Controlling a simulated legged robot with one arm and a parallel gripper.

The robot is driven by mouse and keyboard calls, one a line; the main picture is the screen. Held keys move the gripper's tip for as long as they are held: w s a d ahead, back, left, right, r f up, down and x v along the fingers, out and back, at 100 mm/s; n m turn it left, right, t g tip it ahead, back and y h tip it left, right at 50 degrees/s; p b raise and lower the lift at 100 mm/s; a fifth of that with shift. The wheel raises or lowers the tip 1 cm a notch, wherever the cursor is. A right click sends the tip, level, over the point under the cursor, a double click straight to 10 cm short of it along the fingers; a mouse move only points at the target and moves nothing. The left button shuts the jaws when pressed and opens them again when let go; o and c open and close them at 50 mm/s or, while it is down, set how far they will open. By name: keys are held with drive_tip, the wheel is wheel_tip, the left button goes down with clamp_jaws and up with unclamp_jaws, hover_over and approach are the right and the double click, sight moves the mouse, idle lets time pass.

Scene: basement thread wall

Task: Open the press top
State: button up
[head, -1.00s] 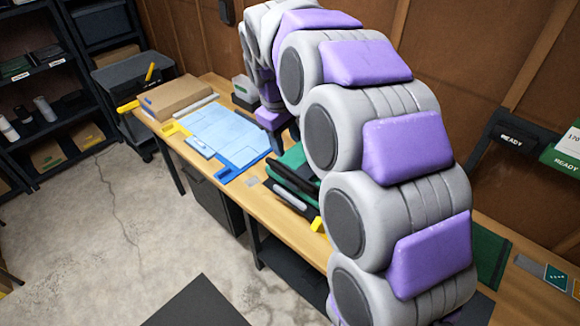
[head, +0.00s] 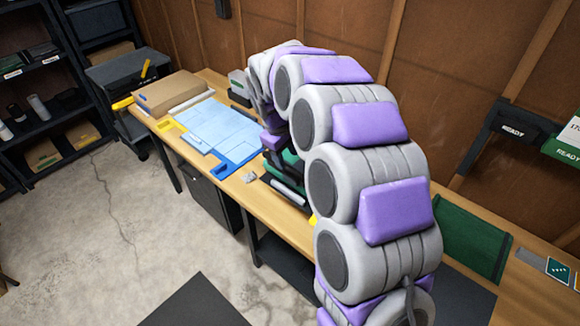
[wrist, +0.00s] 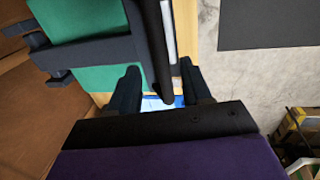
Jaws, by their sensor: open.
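The press (head: 291,178) stands on the workbench, green and black, partly hidden behind my arm in the head view. In the wrist view its green panels (wrist: 85,25) with black framing fill the upper left. A long black bar (wrist: 158,45) runs down from the top edge. My gripper (wrist: 161,80) is open, with one dark finger on each side of the bar's lower end; I cannot tell whether they touch it. In the head view my gripper (head: 275,146) is low over the press, its fingertips unclear.
A blue sheet (head: 210,130) and a cardboard box (head: 170,92) lie farther along the wooden workbench (head: 290,228). A green mat (head: 470,238) lies at the bench's right part. Dark shelves (head: 50,75) stand at the left. The concrete floor (head: 105,235) in front is largely clear.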

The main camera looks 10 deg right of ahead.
sight(289, 167)
drive_tip(key=f, duration=0.3)
drive_tip(key=d+f+b, duration=0.1)
drive_tip(key=f, duration=0.1)
drive_tip(key=shift+w, duration=0.3)
drive_tip(key=shift+r, duration=0.1)
drive_tip(key=shift+c, duration=0.4)
clamp_jaws()
